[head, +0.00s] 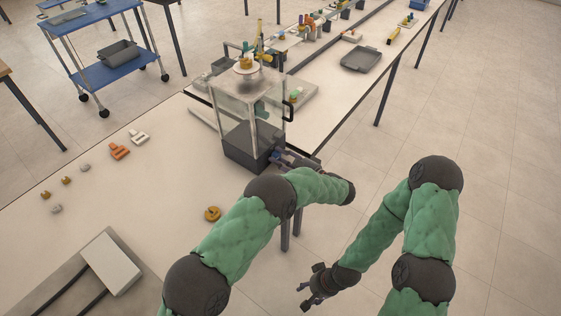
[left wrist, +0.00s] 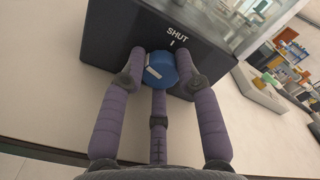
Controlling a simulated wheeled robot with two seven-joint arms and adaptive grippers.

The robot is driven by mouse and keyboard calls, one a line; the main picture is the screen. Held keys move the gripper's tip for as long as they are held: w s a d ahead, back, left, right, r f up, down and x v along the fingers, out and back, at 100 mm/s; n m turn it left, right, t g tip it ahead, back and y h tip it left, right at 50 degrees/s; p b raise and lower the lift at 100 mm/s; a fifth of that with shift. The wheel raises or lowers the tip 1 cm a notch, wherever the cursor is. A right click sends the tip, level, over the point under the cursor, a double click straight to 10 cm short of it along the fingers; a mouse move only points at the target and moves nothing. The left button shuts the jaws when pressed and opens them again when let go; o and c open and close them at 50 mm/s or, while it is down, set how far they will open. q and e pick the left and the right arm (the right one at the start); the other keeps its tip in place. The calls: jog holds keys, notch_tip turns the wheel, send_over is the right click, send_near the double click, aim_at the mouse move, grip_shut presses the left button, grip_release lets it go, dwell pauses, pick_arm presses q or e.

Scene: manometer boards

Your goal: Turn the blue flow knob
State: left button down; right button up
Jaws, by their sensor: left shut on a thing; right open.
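The blue flow knob (left wrist: 160,70) sits on the front of a dark box (left wrist: 110,40), below a white "SHUT" label (left wrist: 177,31) with a short mark. A white line shows on the knob's face, to the left of the mark. My left gripper (left wrist: 160,80) is shut on the knob, with fingers at both sides and one below. In the head view the dark box (head: 245,145) is the base of a clear tank (head: 238,97) near the table edge. There my left gripper (head: 276,158) is at the box's front. My right gripper (head: 310,291) is open and empty, off the table's edge.
A brass-coloured ring (head: 213,213) lies near the table's front edge. Orange (head: 120,152) and white (head: 139,137) fittings and small pieces lie at the left. A grey tray (head: 361,59) and more boards stand farther back. Floor is clear at right.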

pick_arm(q)
jog(key=n, duration=0.6)
jog(key=shift+a+r+n, duration=0.1)
jog(key=shift+r+n, duration=0.1)
jog(key=shift+n, duration=0.1)
jog(key=n, duration=0.4)
jog(key=shift+f, duration=0.25)
jog(key=shift+n, duration=0.4)
jog(key=shift+s+f, duration=0.1)
jog(key=shift+f, duration=0.1)
jog(key=c, duration=0.9)
grip_release()
jog(key=shift+s+a, duration=0.1)
jog(key=shift+a, duration=0.05)
jog(key=shift+r, duration=0.1)
